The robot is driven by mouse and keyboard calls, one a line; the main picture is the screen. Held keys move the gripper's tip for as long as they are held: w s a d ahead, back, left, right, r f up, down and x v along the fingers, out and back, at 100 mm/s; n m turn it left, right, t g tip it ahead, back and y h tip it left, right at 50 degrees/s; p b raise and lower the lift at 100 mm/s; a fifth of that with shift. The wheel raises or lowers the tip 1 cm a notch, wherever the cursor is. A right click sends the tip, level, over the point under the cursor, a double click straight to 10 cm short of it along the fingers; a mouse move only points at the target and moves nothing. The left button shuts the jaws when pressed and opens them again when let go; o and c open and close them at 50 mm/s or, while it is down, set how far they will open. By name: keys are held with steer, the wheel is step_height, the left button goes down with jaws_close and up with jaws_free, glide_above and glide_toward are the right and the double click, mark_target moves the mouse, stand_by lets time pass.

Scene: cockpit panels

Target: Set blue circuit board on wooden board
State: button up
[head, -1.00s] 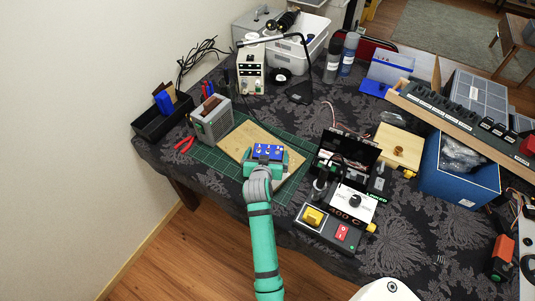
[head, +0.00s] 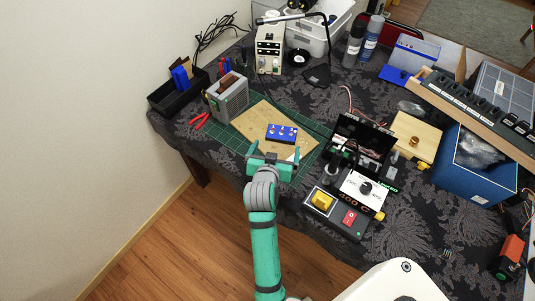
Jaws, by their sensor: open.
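The blue circuit board (head: 282,133) lies on the wooden board (head: 262,115), right of its middle. Its top carries several small light knobs or parts. The wooden board rests tilted in plan on the green cutting mat (head: 228,138). My teal gripper (head: 276,154) is open and empty, just in front of the blue circuit board, with a small gap between them. Its fingertips are over the front edge of the wooden board.
A grey box (head: 228,98) stands left of the wooden board, with red pliers (head: 201,120) beside it. A soldering station (head: 341,207) and an open black case (head: 362,142) stand to the right. A black lamp (head: 318,75) stands behind.

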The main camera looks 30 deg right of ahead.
steer(key=s+a+f+n+t+y, duration=0.25)
steer(key=s+a, duration=0.35)
steer(key=a, duration=0.4)
steer(key=s+a+f+n+t+y, duration=0.1)
steer(key=s+a+f+n+y, duration=0.25)
steer(key=a, duration=0.65)
steer(key=s+a+r+n+t+y, duration=0.1)
steer(key=s+a+r, duration=0.2)
steer(key=s, duration=0.7)
steer(key=s+a+r+n+t+y, duration=0.1)
steer(key=s+a+r+t, duration=0.1)
steer(key=s+a+r, duration=0.2)
steer(key=s+a, duration=0.3)
steer(key=s, duration=0.3)
steer(key=shift+r+n, duration=0.15)
steer(key=shift+n, duration=0.25)
